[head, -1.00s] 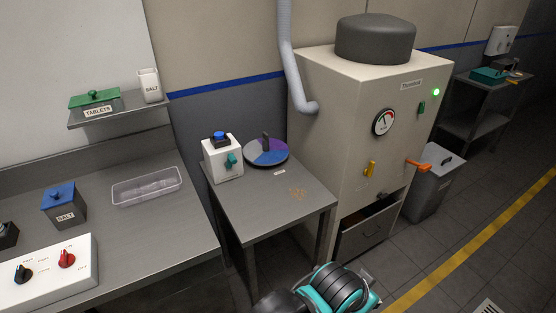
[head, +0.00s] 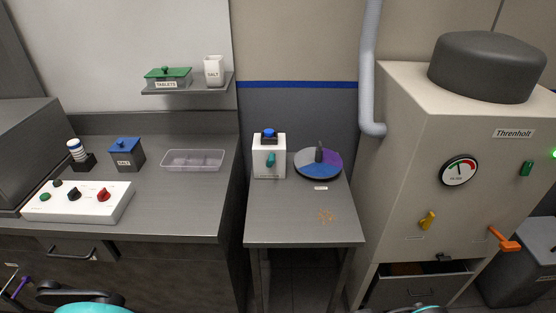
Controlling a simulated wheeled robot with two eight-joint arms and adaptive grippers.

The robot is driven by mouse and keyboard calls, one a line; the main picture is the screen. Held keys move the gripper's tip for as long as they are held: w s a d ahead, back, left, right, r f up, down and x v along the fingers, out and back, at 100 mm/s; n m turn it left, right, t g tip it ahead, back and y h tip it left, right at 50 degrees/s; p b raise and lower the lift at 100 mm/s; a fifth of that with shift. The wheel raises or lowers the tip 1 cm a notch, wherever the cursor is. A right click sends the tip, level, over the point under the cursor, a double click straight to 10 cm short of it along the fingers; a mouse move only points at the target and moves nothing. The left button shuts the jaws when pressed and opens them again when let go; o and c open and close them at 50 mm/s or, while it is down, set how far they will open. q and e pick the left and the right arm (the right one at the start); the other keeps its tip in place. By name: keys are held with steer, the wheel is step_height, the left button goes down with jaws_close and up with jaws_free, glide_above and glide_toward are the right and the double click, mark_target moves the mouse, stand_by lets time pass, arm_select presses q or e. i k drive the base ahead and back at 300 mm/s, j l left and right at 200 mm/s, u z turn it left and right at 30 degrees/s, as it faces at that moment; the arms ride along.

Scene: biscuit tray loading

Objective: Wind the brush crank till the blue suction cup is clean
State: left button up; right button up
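A white box (head: 262,166) stands at the back left of the small grey side table (head: 290,228). A blue cup-like piece (head: 269,133) sits on a dark mount on its top; whether it is clean is too small to tell. A teal crank-like handle (head: 271,159) is on the box's front. No brush is visible. Neither gripper is in view; only teal and black parts of my arms show at the bottom edge, well short of the box.
A round disc (head: 331,167) in purple, blue and grey sectors stands right of the box. Left are a counter (head: 175,205), clear tray (head: 193,160) and knob panel (head: 77,202). The tall cabinet (head: 405,180) stands right, its drawer (head: 415,289) partly open.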

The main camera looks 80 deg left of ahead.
mark_target(270, 161)
steer(key=i+u, duration=0.25)
steer(key=u, duration=0.2)
steer(key=i+l+u, duration=0.1)
steer(key=u, duration=0.3)
steer(key=i+l+u, duration=0.15)
steer(key=i+u, duration=0.15)
steer(key=u, duration=0.15)
